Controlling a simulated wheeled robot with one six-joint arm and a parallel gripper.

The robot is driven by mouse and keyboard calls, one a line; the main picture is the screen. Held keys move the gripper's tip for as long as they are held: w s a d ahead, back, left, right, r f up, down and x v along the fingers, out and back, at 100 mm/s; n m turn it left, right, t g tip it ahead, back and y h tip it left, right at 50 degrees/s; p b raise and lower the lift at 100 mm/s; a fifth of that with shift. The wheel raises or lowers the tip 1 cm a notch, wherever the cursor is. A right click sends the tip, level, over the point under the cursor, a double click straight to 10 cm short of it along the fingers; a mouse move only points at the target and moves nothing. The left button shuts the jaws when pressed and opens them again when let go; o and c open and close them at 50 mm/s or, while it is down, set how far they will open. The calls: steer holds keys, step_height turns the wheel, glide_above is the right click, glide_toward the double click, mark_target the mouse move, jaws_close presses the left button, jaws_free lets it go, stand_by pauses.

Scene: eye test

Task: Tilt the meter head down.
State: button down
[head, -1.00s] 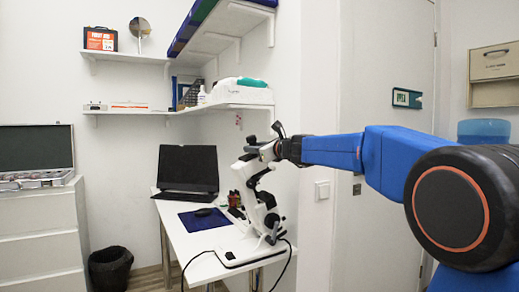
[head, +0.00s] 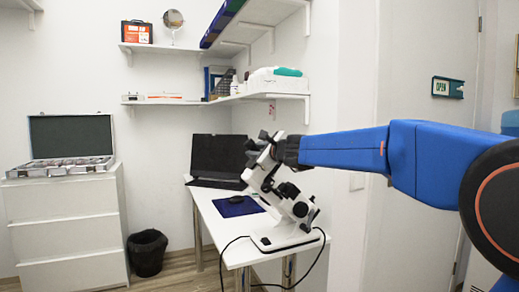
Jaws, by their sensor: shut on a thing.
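The meter (head: 296,205) is a white and black instrument on a flat white base at the near end of the white table. My gripper (head: 277,148), dark at the end of my blue arm, reaches in from the right and is shut on the upper part of the meter head. The fingertips are small and partly lost against the dark parts of the head, so the exact grip point is hard to see.
A black laptop (head: 218,160) and a blue mat (head: 238,206) with a mouse lie on the table (head: 222,228) behind the meter. Black cables hang off the table's front edge. A shelf (head: 285,95) is above. A bin (head: 147,252) and drawers (head: 68,235) stand left.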

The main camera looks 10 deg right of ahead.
steer(key=shift+a+f, duration=0.2)
steer(key=shift+f, duration=0.1)
steer(key=c, duration=1.5)
jaws_free()
steer(key=shift+s+a, duration=0.1)
steer(key=shift+a, duration=0.05)
steer(key=shift+s+r, duration=0.1)
steer(key=shift+s+d+r, duration=0.1)
steer(key=shift+s+d, duration=0.15)
steer(key=shift+d, duration=0.05)
steer(key=v, duration=1.6)
steer(key=shift+s, duration=0.3)
steer(key=shift+s, duration=0.1)
